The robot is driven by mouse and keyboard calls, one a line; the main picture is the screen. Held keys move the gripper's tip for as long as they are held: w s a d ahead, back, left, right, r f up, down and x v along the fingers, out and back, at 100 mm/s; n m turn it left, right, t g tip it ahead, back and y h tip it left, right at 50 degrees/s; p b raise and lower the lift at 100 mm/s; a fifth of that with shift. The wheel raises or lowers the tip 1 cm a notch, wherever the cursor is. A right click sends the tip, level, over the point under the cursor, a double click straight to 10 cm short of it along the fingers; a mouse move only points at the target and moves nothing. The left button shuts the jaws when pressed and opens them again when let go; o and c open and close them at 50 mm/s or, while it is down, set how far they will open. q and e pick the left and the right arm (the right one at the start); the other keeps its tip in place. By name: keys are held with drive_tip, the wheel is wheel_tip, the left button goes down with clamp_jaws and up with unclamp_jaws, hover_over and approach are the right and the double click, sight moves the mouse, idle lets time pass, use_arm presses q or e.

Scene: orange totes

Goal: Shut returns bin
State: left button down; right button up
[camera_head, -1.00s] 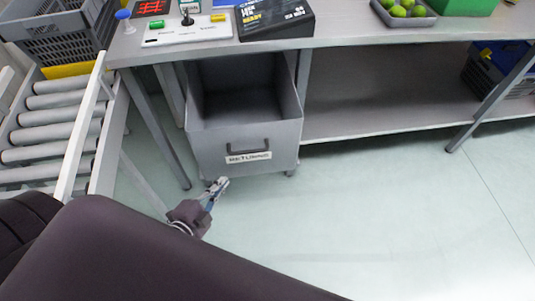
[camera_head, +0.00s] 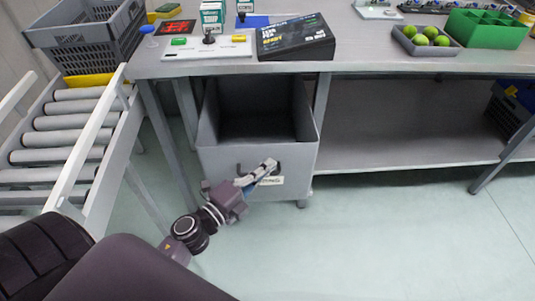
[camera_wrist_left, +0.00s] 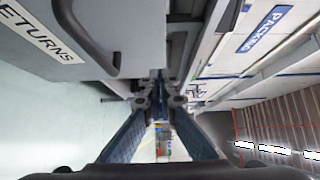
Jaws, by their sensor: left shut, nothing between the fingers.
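The grey returns bin (camera_head: 215,162) stands pulled out from under the table, with its open top showing and its inside empty as far as I see. Its front bears a dark handle and a white label, both partly covered by my left gripper in the head view. My left gripper (camera_head: 268,167) is shut and empty in front of the bin's front. In the left wrist view, the fingers (camera_wrist_left: 160,78) meet beside the handle (camera_wrist_left: 88,40), apart from it. The "RETURNS" label (camera_wrist_left: 40,32) is at the upper left there. My right gripper is out of view.
A roller conveyor (camera_head: 75,125) stands left of the bin, with a grey crate (camera_head: 90,38) behind. The table (camera_head: 400,66) carries a button panel (camera_head: 210,48), a black box (camera_head: 295,38) and a tray of limes (camera_head: 425,42). The floor at right is clear.

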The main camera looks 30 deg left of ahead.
sight(277, 147)
use_arm(q)
drive_tip(key=w, duration=0.1)
drive_tip(key=w+a, duration=0.1)
drive_tip(key=w, duration=0.1)
drive_tip(key=shift+w+a, duration=0.35)
drive_tip(key=shift+a, duration=0.05)
drive_tip(key=shift+w, duration=0.1)
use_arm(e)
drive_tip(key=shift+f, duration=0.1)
use_arm(q)
drive_tip(key=shift+a, duration=0.1)
